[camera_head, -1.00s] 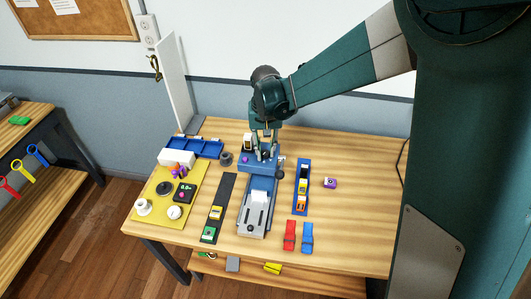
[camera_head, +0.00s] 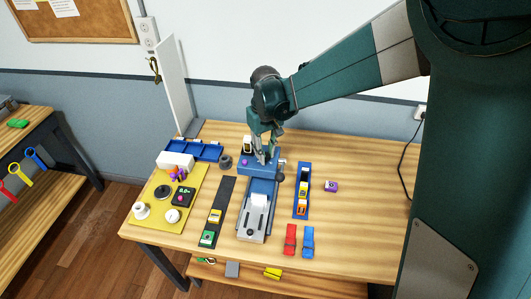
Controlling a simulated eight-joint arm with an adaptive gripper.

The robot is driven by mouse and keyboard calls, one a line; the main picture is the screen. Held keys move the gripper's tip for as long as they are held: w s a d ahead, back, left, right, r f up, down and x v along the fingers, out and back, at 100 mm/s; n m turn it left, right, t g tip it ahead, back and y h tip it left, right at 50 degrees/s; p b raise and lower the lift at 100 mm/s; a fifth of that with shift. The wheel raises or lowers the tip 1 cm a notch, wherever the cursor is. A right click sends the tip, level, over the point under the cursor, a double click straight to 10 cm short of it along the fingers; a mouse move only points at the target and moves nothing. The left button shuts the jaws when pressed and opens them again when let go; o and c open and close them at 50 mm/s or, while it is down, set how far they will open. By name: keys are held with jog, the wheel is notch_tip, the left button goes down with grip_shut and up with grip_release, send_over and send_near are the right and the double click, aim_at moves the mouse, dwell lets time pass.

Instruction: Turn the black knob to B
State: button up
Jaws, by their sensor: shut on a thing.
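My gripper (camera_head: 264,157) points down over the blue housing (camera_head: 247,169) at the back of the grey and blue device in the middle of the table. Its fingers are shut on the black knob on top of this housing. The fingers hide most of the knob, so I cannot read its pointer or see a letter B. A small purple button (camera_head: 245,161) shows left of the fingers on the same housing. A dark round part (camera_head: 281,176) sticks out at the housing's right side.
The yellow board (camera_head: 158,217) with dials stands at the left, and a blue tray (camera_head: 207,150) behind it. A black strip (camera_head: 222,201) and a blue rail (camera_head: 303,170) flank the device. Red (camera_head: 291,240) and blue (camera_head: 308,242) blocks lie in front.

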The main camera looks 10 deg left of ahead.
aim_at(266, 155)
jog(key=o, duration=0.9)
jog(key=shift+r, duration=6)
